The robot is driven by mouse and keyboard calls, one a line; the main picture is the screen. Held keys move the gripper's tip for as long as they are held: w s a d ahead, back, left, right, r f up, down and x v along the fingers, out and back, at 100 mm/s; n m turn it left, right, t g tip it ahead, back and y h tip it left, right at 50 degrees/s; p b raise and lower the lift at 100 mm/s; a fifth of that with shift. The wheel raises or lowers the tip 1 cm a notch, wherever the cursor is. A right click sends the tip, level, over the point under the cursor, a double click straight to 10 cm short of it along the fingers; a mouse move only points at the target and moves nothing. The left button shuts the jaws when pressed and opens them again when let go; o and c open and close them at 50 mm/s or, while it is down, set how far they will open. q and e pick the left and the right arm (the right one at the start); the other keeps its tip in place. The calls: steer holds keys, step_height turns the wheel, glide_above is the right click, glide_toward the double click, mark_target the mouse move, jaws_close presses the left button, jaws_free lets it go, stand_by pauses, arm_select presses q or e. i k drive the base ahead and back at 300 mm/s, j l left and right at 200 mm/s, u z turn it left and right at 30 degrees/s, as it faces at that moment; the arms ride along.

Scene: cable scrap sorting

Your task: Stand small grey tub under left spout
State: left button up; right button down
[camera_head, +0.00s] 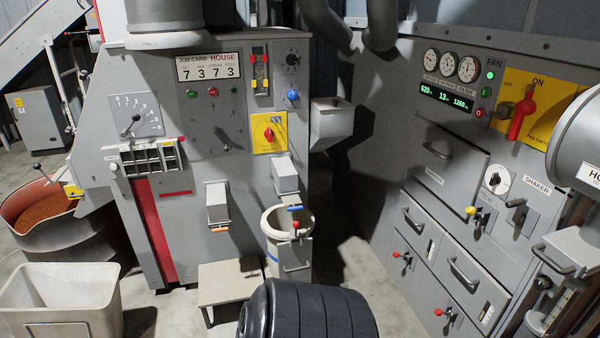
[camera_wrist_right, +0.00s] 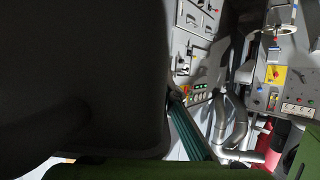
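The left spout (camera_head: 217,204) is a grey box chute with an orange tip on the front of the grey machine. Under it stands a low stool (camera_head: 229,280), with nothing visible on its top. The right spout (camera_head: 286,176), with a blue handle, hangs above a pale round bucket (camera_head: 274,252). A large pale grey, square tub (camera_head: 60,300) stands at the lower left; I cannot tell whether it is the small tub. My left and right grippers are outside the head view. The right wrist view shows a large dark shape at its left, but no recognisable fingertips.
A reddish drum (camera_head: 50,243) with granules stands at the left. A grey hopper (camera_head: 331,121) is at the machine's right side. The cabinet (camera_head: 436,207) with drawers and protruding handles fills the right. A black ribbed form blocks the bottom centre. Some floor (camera_head: 345,275) is clear.

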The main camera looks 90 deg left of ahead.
mark_target(231, 276)
steer(key=k+j+u, duration=0.15)
steer(key=j+u, duration=0.2)
steer(key=k+j+u, duration=0.15)
steer(key=u, duration=0.2)
steer(key=j+u, duration=0.3)
steer(key=j, duration=0.15)
steer(key=k+j+u, duration=0.1)
steer(key=j+u, duration=0.3)
steer(key=k+j+u, duration=0.1)
steer(key=j+u, duration=0.15)
steer(key=u, duration=0.2)
steer(key=j+u, duration=0.4)
